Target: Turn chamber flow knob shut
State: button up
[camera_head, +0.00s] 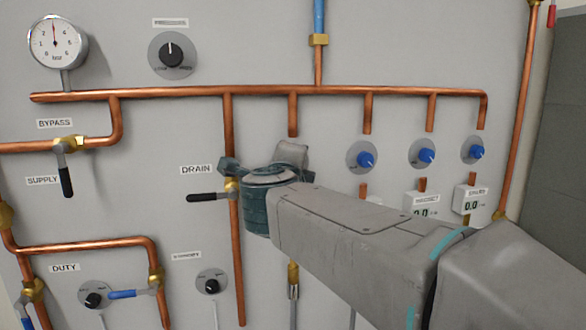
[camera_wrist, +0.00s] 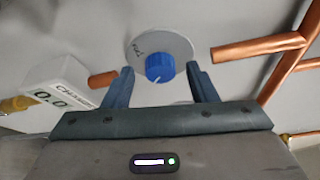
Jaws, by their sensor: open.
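The blue chamber flow knob (camera_wrist: 159,67) sits on a round grey dial plate (camera_wrist: 177,45) in the wrist view, with a white pointer line on its face. A white meter (camera_wrist: 62,90) labelled "Chamber" and reading 0.0 is at its left. My gripper (camera_wrist: 160,72) is open, with one finger on each side of the knob and visible gaps between. Whether the fingertips reach the knob's depth I cannot tell. In the head view my gripper (camera_head: 291,155) is at the panel, and my arm hides this knob.
Three similar blue knobs (camera_head: 366,159), (camera_head: 427,155), (camera_head: 476,151) stand to the right on the panel. A copper manifold pipe (camera_head: 260,91) runs above. The drain valve's black handle (camera_head: 207,198) and a vertical copper pipe (camera_head: 228,130) are close at left.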

jog(key=s+a+r+b, duration=0.1)
jog(key=s, duration=1.2)
jog(key=shift+s+a+b, duration=0.2)
jog(key=shift+s+b, duration=0.1)
jog(key=shift+b, duration=0.1)
jog(key=d+f+n+g+y, duration=0.3)
jog(key=f+n, duration=0.6)
jog(key=d+f+n+g+y, duration=0.2)
jog(key=f+n+g+y, duration=0.1)
jog(key=f+n, duration=0.7)
jog(key=s+d+f+n+g+h, duration=0.2)
jog(key=s+d+f+g+h, duration=0.2)
jog(key=s+d+f+g, duration=0.3)
jog(key=s+d+f, duration=0.4)
jog(key=d+f, duration=0.1)
jog(key=f, duration=0.1)
jog(key=shift+s+d+f, duration=0.3)
jog(key=shift+s+d, duration=0.05)
jog(key=shift+s, duration=0.05)
